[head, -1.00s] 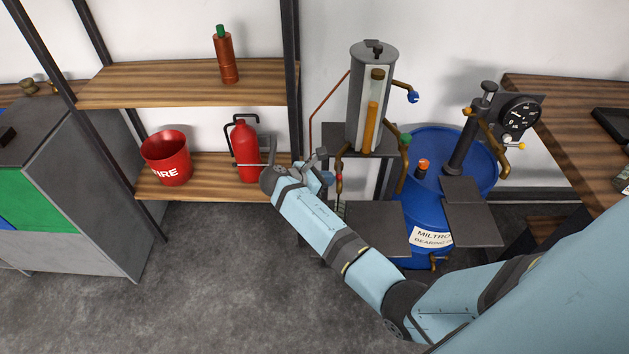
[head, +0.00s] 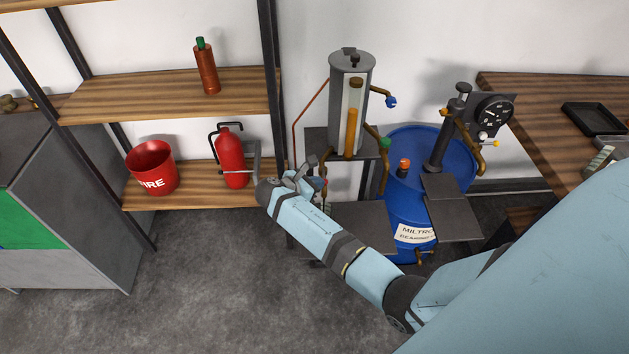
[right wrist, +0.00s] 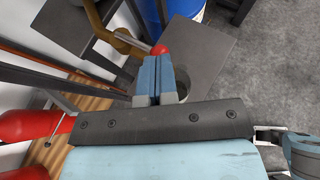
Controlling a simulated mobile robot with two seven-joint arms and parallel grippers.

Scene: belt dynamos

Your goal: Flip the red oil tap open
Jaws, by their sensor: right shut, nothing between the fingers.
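The red tap knob (right wrist: 160,49) shows in the right wrist view at the end of a brass pipe (right wrist: 122,40). My right gripper (right wrist: 157,60) is shut and empty, its blue fingers together. Its tips are right at the red knob and overlap its lower edge in the picture; I cannot tell whether they touch. In the head view my right gripper (head: 312,182) is beside the stand below the oil cylinder (head: 349,105), where the wrist and fingers mostly hide the red tap. My left gripper is not in view.
A red fire extinguisher (head: 231,158) stands on the shelf just left of my right wrist, beside a fire bucket (head: 152,168). Grey floor is clear in front.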

